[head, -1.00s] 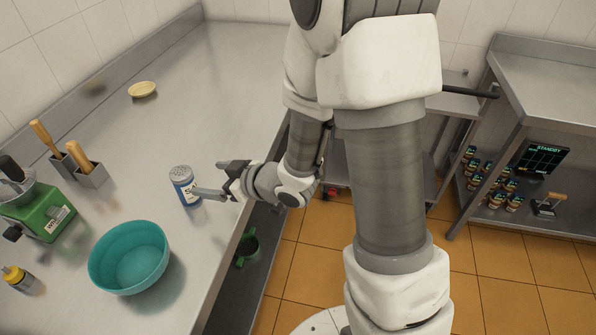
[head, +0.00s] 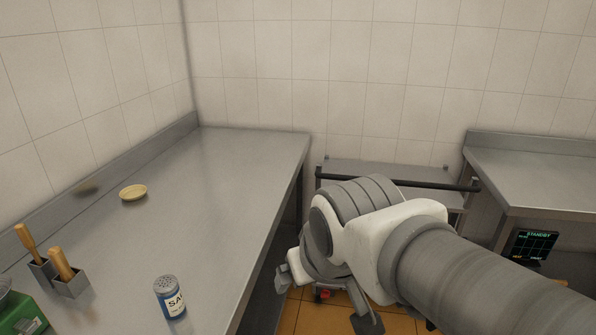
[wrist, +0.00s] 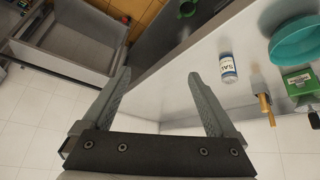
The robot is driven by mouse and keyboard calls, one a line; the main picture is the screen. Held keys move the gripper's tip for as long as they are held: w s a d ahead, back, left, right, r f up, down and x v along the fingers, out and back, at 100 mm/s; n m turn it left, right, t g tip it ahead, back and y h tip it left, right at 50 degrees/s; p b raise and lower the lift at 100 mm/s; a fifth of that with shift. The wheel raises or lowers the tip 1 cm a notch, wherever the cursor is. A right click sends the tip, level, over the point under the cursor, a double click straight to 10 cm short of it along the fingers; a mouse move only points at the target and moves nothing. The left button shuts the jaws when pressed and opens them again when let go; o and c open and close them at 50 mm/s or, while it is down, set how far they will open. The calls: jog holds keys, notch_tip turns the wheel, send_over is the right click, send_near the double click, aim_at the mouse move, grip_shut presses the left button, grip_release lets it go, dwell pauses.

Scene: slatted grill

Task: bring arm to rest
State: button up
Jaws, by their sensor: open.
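My gripper (wrist: 160,76) is open in the wrist view, with nothing between its two fingers. In the head view my gripper (head: 328,297) hangs past the right edge of the steel counter (head: 225,165), partly hidden by my own arm. The arm is bent, and its forearm fills the lower right of the head view. The blue and white salt shaker (head: 170,298) stands upright on the counter, left of and apart from the gripper. It also shows in the wrist view (wrist: 228,68), to the right of the fingers.
A yellow dish (head: 133,193) and utensil holders (head: 70,284) stand on the left counter. A cart (head: 390,178) and a second counter (head: 545,180) lie behind and right of my arm. The teal bowl (wrist: 297,42) and green scale (wrist: 299,84) show in the wrist view.

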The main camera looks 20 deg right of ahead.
jog(key=shift+s+a+r+g+y, duration=0.1)
jog(key=shift+s+a+g, duration=0.05)
jog(key=shift+s, duration=0.45)
jog(key=shift+s+a+r+g+y, duration=0.1)
jog(key=shift+s, duration=0.55)
jog(key=shift+s+a+r+g+y, duration=0.1)
jog(key=shift+s+a+g, duration=0.05)
jog(key=shift+s, duration=0.45)
